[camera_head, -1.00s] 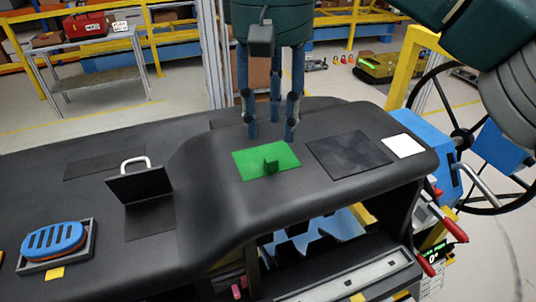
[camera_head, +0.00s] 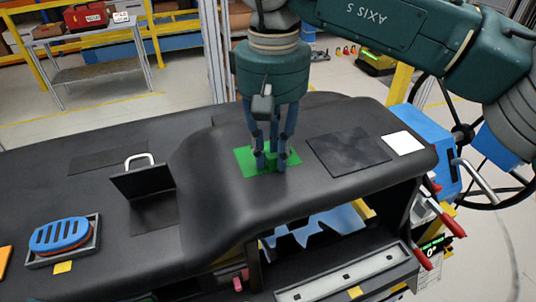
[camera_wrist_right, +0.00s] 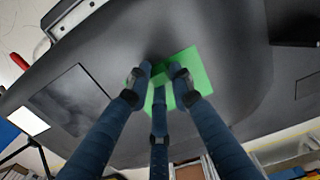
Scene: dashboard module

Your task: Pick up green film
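The green film (camera_head: 243,158) lies flat on the black dashboard (camera_head: 215,200), with a small upright tab that shows in the earlier head view. My right gripper (camera_head: 269,163) points down over the film, its fingertips low around the middle where the tab stands. In the right wrist view, the film (camera_wrist_right: 195,62) lies under and between the three fingers of the gripper (camera_wrist_right: 160,78). The fingertips are apart, with green showing between them. The fingers largely hide the tab, and contact with it is not clear. My left gripper is not in view.
Right of the film are a black square panel (camera_head: 348,152) and a white square (camera_head: 403,144). To the left stand a black plate with a white handle (camera_head: 140,180) and a blue slotted part (camera_head: 60,233) in a grey tray. A steering wheel is at far right.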

